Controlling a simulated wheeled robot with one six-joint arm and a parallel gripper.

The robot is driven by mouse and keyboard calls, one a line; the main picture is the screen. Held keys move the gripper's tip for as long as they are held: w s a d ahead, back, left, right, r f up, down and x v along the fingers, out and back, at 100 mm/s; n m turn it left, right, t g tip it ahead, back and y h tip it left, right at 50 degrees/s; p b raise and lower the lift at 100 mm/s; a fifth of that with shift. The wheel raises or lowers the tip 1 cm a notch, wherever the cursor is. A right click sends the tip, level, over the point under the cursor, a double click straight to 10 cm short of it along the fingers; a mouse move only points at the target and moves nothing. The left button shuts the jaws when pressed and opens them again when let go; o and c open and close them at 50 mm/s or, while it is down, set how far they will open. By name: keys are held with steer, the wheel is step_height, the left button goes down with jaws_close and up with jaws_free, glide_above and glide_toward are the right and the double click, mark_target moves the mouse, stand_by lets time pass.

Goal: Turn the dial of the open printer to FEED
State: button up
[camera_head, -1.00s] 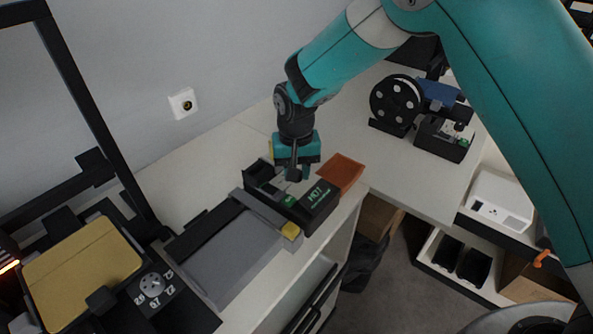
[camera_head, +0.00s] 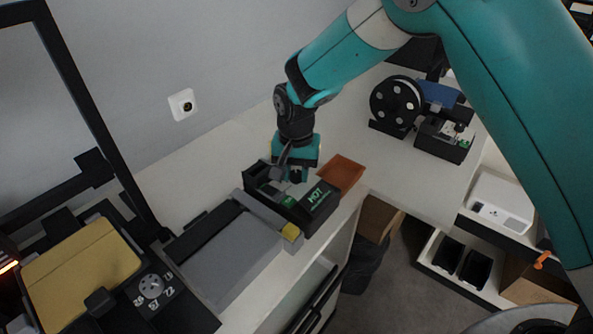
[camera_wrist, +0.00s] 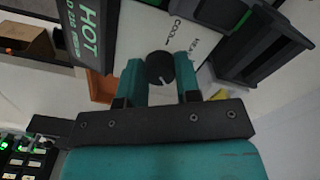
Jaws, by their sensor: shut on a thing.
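My gripper (camera_head: 291,174) is down at a black machine (camera_head: 318,203) with green HOT lettering. In the wrist view its two teal fingers (camera_wrist: 160,72) are on either side of a round black dial (camera_wrist: 160,68), shut on it. The dial has a pale pointer line and sits on a white panel. The panel's print reads COOL and, partly hidden, what looks like HEAT. I cannot see FEED there. At the back right stands a black machine (camera_head: 447,137) with a reel (camera_head: 397,102) and a raised blue part (camera_head: 440,94); it may be the open printer. Its markings are too small to read.
A grey slab-like machine (camera_head: 228,255) lies left of the HOT machine. A framed machine with a yellow plate (camera_head: 82,278) and numbered knob (camera_head: 151,286) is at lower left. An orange tray (camera_head: 341,172) lies beside the HOT machine. The worktop (camera_head: 335,133) behind is mostly clear.

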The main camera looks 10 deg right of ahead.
mark_target(296, 173)
steer(key=o, duration=0.9)
step_height(296, 173, up, 18)
steer(key=b, duration=0.2)
steer(key=shift+f+b, duration=0.25)
steer(key=shift+b, duration=0.05)
